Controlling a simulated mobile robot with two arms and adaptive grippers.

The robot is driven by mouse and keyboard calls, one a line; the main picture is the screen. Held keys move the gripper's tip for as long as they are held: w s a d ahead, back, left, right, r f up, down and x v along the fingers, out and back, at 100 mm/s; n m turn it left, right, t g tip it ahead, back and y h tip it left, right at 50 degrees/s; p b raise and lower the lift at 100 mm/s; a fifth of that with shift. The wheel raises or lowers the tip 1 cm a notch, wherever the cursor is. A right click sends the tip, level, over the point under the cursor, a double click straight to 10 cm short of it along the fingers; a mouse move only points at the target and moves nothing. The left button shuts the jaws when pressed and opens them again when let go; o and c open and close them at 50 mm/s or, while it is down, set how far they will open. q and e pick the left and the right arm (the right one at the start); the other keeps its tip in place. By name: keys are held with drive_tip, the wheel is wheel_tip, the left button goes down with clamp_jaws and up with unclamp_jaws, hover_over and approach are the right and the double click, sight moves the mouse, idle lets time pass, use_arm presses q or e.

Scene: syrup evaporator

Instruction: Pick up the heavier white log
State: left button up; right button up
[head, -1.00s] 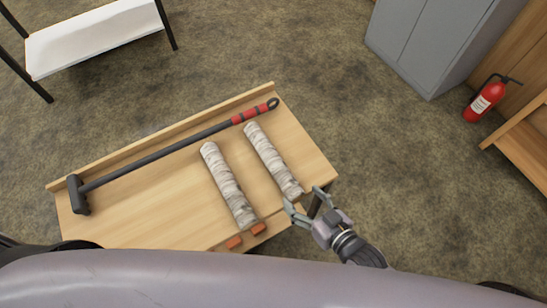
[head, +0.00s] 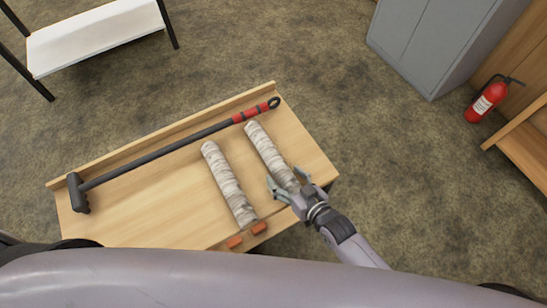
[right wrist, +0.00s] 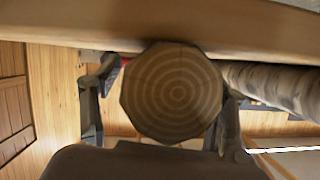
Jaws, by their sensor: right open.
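Two white birch logs lie side by side on the wooden table (head: 150,212). The right log (head: 265,148) has its near end at my right gripper (head: 287,184). The left log (head: 228,185) lies apart from the gripper. My right gripper is open, with its fingers on either side of the right log's near end. In the right wrist view the round end grain of that log (right wrist: 172,92) sits between the spread fingers, and the other log (right wrist: 280,85) shows to the right. I cannot tell by sight which log is heavier. My left gripper is not in view.
A long black tool (head: 150,153) with red grip bands lies along the table's raised back edge. Two small orange-red blocks (head: 259,228) sit at the near edge. A red fire extinguisher (head: 487,100), grey cabinet (head: 430,40) and white shelf (head: 95,38) stand away from the table.

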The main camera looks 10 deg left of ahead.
drive_tip(key=shift+c, duration=0.5)
clamp_jaws()
drive_tip(key=shift+r, duration=0.15)
idle(0.4)
